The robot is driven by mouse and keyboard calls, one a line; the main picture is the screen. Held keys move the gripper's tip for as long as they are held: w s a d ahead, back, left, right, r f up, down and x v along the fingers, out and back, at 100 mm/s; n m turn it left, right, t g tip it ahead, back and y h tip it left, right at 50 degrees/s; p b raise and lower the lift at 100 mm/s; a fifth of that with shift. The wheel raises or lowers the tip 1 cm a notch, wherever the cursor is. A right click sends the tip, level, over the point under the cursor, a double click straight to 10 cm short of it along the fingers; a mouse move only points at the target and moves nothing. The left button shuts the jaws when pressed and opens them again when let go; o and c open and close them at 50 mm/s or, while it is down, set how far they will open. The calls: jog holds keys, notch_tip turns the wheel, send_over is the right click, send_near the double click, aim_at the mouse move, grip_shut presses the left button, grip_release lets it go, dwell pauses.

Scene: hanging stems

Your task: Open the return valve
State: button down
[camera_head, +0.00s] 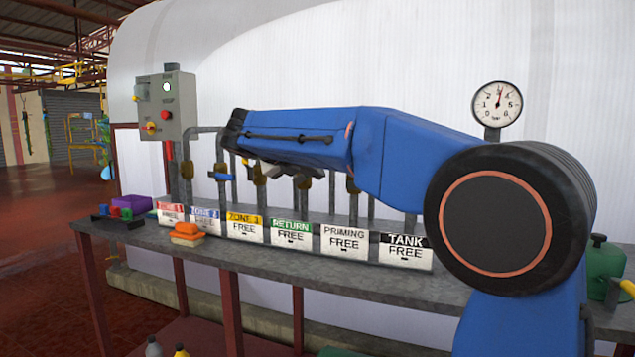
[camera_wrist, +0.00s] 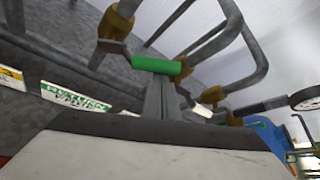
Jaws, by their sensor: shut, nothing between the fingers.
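The return valve shows in the wrist view as a green handle (camera_wrist: 157,66) on a short metal lever from a brass fitting (camera_wrist: 117,22). The green handle lies roughly level in that picture. My gripper (camera_wrist: 165,82) is shut and empty, its grey fingers just below the green handle. I cannot tell whether they touch it. A green-topped RETURN FREE sign (camera_head: 290,232) stands on the bench, and it also shows in the wrist view (camera_wrist: 75,97). In the head view my blue arm hides the green handle, and I cannot make out my fingertips there.
Other pipes with brass fittings stand close on both sides, one with a blue handle (camera_head: 222,176). A control box (camera_head: 168,105) stands at the left and a pressure gauge (camera_head: 496,104) at the right. The bench (camera_head: 300,258) carries signs, an orange block (camera_head: 187,230) and a purple box (camera_head: 132,203).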

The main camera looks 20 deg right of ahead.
jog(key=w+a+r, duration=0.4)
jog(key=a+r, duration=0.1)
jog(key=a, duration=0.1)
jog(key=shift+w+r+n+h, duration=0.2)
jog(key=shift+n+h, duration=0.1)
jog(key=shift+n, duration=0.1)
dwell(0.3)
jog(key=shift+w+a, duration=0.1)
jog(key=shift+a, duration=0.05)
dwell(0.5)
jog(key=s+d, duration=0.3)
jog(key=s, duration=0.1)
jog(key=s+a, duration=0.3)
jog(key=a, duration=0.5)
jog(key=shift+s+a+f, duration=0.15)
jog(key=shift+s+a, duration=0.05)
jog(key=shift+a, duration=0.2)
